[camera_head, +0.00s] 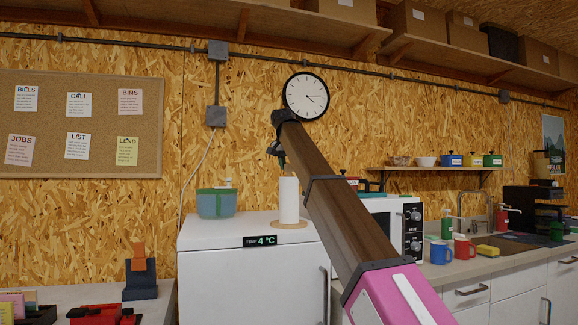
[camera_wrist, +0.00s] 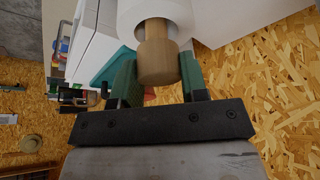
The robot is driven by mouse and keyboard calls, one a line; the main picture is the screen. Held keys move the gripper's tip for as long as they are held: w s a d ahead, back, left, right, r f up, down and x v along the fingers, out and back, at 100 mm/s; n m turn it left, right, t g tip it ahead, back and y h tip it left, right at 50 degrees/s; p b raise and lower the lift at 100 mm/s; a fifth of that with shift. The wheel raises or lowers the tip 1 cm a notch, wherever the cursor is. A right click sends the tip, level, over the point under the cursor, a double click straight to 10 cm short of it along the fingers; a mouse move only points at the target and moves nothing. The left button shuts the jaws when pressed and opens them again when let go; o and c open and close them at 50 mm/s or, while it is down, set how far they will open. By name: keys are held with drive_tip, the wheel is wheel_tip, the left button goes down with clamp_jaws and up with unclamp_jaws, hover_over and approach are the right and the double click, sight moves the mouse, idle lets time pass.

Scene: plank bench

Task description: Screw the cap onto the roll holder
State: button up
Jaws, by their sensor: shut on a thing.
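The roll holder stands upright on the white fridge. Its round wooden base (camera_head: 276,225) shows under the white paper roll (camera_head: 289,201). My gripper (camera_head: 282,160) is above the top of the roll, pointing down. In the wrist view, its green fingers are shut on the wooden cap (camera_wrist: 157,66), a short round cylinder. A narrower wooden piece (camera_wrist: 155,29) lies between the cap and the white roll (camera_wrist: 155,8), in line with the cap. I cannot tell whether the cap touches the rod or is threaded on it. The cap is too small to make out in the head view.
A teal bowl (camera_head: 215,204) stands left of the roll on the white fridge (camera_head: 240,280). A microwave (camera_head: 411,232) is to the right, partly behind my arm. A clock (camera_head: 306,96) hangs on the wall behind. Mugs (camera_head: 464,248) stand farther right.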

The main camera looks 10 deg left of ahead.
idle(0.3)
drive_tip(key=shift+f+m+g+h, duration=0.1)
drive_tip(key=shift+m+g+h, duration=0.35)
drive_tip(key=shift+m, duration=1.05)
drive_tip(key=o, duration=1.1)
drive_tip(key=shift+c, duration=0.2)
drive_tip(key=v, duration=1)
drive_tip(key=shift+s+r, duration=0.25)
drive_tip(key=shift+s, duration=0.15)
